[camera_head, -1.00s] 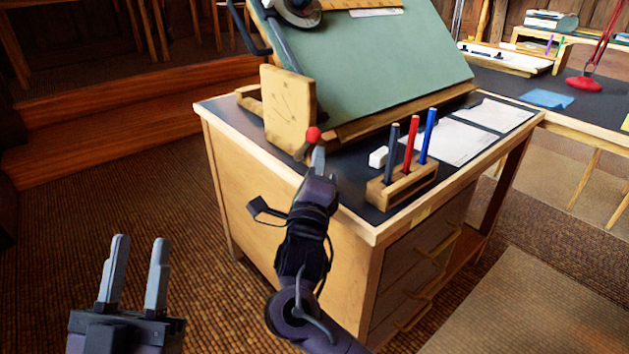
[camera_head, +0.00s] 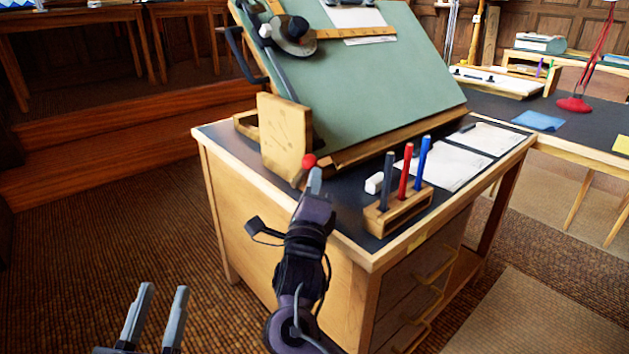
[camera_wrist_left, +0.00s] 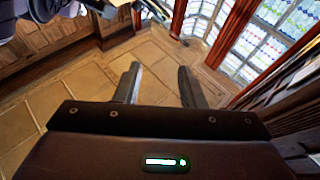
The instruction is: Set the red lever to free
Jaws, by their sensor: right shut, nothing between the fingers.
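The red lever's round knob (camera_head: 309,161) shows at the lower right corner of the wooden side plate (camera_head: 284,136) of the green drafting board (camera_head: 385,85). Marks on the plate are too small to read. My right gripper (camera_head: 315,178) is shut and empty, with its tip right by the knob, just below it; I cannot tell whether they touch. The lever's arm is mostly hidden. My left gripper (camera_head: 158,312) is open and empty, low at the left over the floor.
A wooden holder (camera_head: 398,212) with dark, red and blue pens stands on the desk right of my right gripper, near a white eraser (camera_head: 374,183) and paper sheets (camera_head: 448,165). The desk's near edge lies under my right arm. The floor at left is clear.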

